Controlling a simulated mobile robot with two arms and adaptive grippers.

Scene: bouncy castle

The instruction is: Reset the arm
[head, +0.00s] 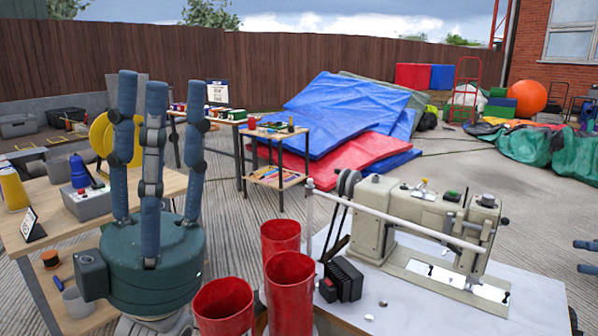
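My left gripper (158,92) stands upright at the left front, in front of the wooden table. Its blue three-jointed fingers point up and stand apart, with nothing held between them. Its green-grey palm body shows below them. My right gripper (587,257) shows only as two dark blue finger ends at the right edge. The rest of it is out of the picture, so I cannot tell whether it is open or shut.
A sewing machine (415,215) stands on a pale table (530,305) at right front. Red cylinders (290,290) stand beside it, near my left gripper. A wooden table (50,200) holds a grey button box (87,203). Blue mats (345,105) lie behind. Paving at right is open.

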